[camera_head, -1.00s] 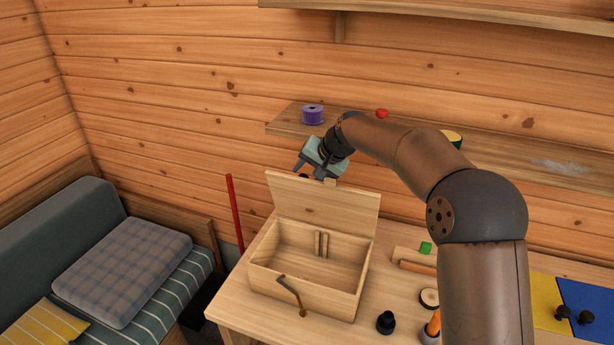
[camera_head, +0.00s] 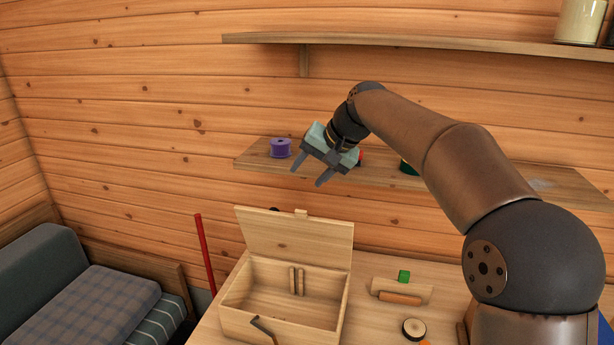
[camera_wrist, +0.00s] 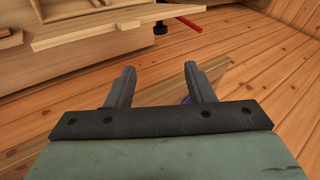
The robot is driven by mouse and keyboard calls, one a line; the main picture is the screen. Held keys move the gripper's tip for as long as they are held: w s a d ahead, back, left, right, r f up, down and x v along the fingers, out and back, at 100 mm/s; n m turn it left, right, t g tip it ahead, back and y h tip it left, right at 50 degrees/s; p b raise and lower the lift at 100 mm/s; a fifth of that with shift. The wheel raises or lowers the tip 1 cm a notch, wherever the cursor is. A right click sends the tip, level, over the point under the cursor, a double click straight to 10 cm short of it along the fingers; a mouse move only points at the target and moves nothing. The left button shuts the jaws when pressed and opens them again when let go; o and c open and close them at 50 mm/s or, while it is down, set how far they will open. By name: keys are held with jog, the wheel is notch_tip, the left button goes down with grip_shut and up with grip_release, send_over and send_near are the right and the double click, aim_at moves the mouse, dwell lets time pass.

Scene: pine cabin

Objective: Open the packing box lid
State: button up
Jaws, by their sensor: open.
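The wooden packing box (camera_head: 243,322) stands on the table with its lid (camera_head: 293,240) raised, leaning slightly back and standing near upright behind the opening. Two small wooden strips (camera_head: 297,281) show on the inside of the back wall. A dark bent handle (camera_head: 263,329) shows at the box's front. My gripper (camera_head: 309,177) is open and empty, above the lid and apart from it. In the wrist view both fingers (camera_wrist: 158,83) are spread with nothing between them that they touch; a pale wooden edge, likely the lid's (camera_wrist: 130,25), lies beyond.
A wall shelf (camera_head: 400,178) with a purple spool (camera_head: 281,148) is close behind my gripper. A higher shelf (camera_head: 400,41) runs above. A red rod (camera_head: 205,254) stands left of the box.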

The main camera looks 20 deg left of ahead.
jog(key=shift+c, duration=1.3)
jog(key=a, duration=0.1)
jog(key=a+f, duration=0.1)
jog(key=b, duration=0.1)
jog(key=shift+s+a+f+t, duration=0.1)
jog(key=shift+a+f+t, duration=0.2)
jog(key=shift+a, duration=0.1)
grip_shut()
jog(key=s+a+f+t+y+b, duration=0.35)
jog(key=a+f+t+b, duration=0.3)
jog(key=a, duration=0.55)
jog(key=m+t+h+b, duration=0.1)
jog(key=t+h+b, duration=0.4)
jog(key=t+h, duration=0.55)
send_near(304, 214)
jog(key=shift+t, duration=0.5)
jog(key=p+x, duration=0.1)
jog(key=x, duration=0.1)
jog(key=p+x, duration=0.1)
jog(key=x, duration=0.1)
jog(key=p+x, duration=0.2)
jog(key=shift+w+f, duration=0.25)
jog(key=shift+w, duration=0.2)
